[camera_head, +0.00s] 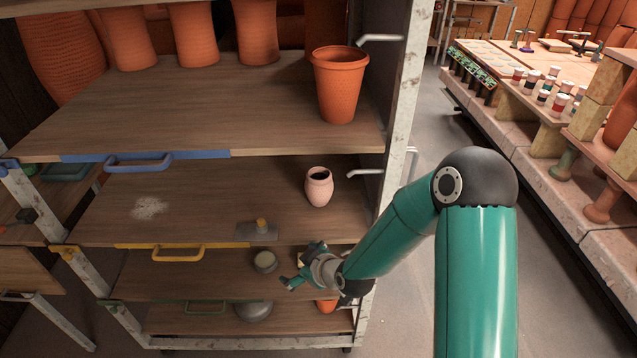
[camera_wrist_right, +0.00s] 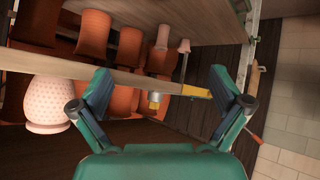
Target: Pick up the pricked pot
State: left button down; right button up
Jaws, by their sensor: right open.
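A small pale pink pot (camera_head: 319,188) stands upright on the wooden shelf with the yellow handle, near its right end. In the right wrist view the pale pot (camera_wrist_right: 48,108) is at the left, its wall covered in small dots like prick marks. My right gripper (camera_head: 304,265) is open and empty, below and in front of that shelf's edge, apart from the pot. In the right wrist view its two fingers (camera_wrist_right: 160,76) are spread wide, with the pot outside them to the left. My left gripper is not in view.
A larger orange pot (camera_head: 339,88) stands on the shelf above. A flat scraper (camera_head: 257,231) with an orange knob lies at the pot's shelf edge. A round pale-topped item (camera_head: 265,261) sits one shelf lower. A rack post (camera_head: 398,120) stands close on the right.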

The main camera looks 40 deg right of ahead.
aim_at(324, 184)
jog(key=shift+t+h, duration=0.3)
jog(key=shift+t, duration=0.3)
jog(key=d+r, duration=0.1)
jog(key=w+r, duration=0.1)
jog(key=d+r, duration=0.1)
jog(key=shift+w+d+r+b, duration=0.25)
jog(key=shift+w+d+b, duration=0.05)
jog(key=shift+w, duration=0.05)
jog(key=d+r+b, duration=0.1)
jog(key=w+d+m+b, duration=0.1)
jog(key=d+r+m+t+h+b, duration=0.1)
jog(key=d, duration=0.1)
jog(key=shift+w+d+r, duration=0.1)
jog(key=shift+w+r, duration=0.15)
jog(key=shift+r, duration=0.1)
jog(key=d+r+m+t+h+b, duration=0.2)
jog(key=d+r+m+b, duration=0.15)
jog(key=d+r, duration=0.3)
jog(key=shift+m, duration=0.35)
jog(key=p+x, duration=0.2)
jog(key=x, duration=0.5)
jog(key=shift+s+d+f, duration=0.1)
jog(key=shift+s+d, duration=0.05)
jog(key=shift+w+f+p, duration=0.2)
jog(key=shift+w+p, duration=0.3)
jog(key=shift+w, duration=0.1)
jog(key=shift+p+x, duration=0.6)
jog(key=shift+x, duration=1.4)
jog(key=shift+s+f, duration=0.1)
jog(key=shift+f, duration=0.05)
